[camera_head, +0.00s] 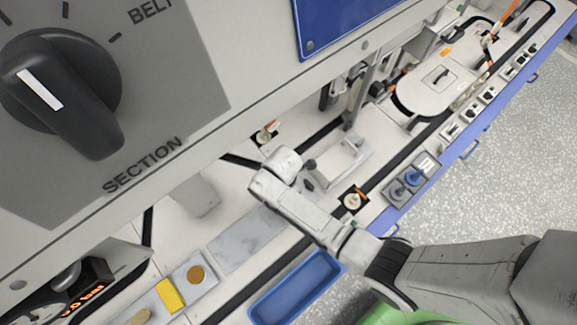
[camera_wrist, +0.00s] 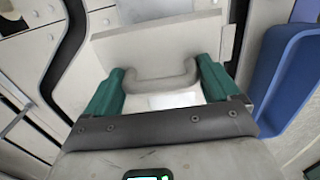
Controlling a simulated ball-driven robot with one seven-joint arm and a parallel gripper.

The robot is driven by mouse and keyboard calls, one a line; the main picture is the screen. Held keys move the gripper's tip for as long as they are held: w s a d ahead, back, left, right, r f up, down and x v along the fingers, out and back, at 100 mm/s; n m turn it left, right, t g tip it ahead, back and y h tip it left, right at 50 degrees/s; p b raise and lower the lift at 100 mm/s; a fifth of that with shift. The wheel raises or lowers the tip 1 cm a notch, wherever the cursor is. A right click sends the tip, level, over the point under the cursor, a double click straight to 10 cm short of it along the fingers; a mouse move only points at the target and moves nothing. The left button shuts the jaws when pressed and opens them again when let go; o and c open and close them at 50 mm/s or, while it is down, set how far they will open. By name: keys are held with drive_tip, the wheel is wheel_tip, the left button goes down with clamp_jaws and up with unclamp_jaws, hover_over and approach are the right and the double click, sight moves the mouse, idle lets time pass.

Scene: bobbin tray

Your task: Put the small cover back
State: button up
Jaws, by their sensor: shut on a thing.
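A light grey flat cover with a raised bar handle shows in the wrist view; the small cover (camera_wrist: 130,45) lies across the middle of that picture. My gripper (camera_wrist: 160,72) has its two green fingers at the two ends of the handle (camera_wrist: 160,80), shut on it. In the head view my arm reaches in from the lower right, and its pale wrist is over the bench; the fingertips cannot be made out there. A pale piece with a raised frame (camera_head: 343,158) is just right of my wrist; I cannot tell whether it is the held cover.
A blue tray (camera_head: 297,290) sits at the bench's front edge; a blue wall (camera_wrist: 285,65) shows right in the wrist view. A larger rounded cover with a handle (camera_head: 435,85) lies farther back. A grey panel with a SECTION knob (camera_head: 60,90) fills the upper left. Small parts stand along the edge.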

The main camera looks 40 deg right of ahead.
drive_tip(key=shift+f+b, duration=3.25)
drive_tip(key=shift+b, duration=0.2)
drive_tip(key=shift+f+b, duration=0.35)
drive_tip(key=shift+f, duration=0.25)
drive_tip(key=o, duration=1.1)
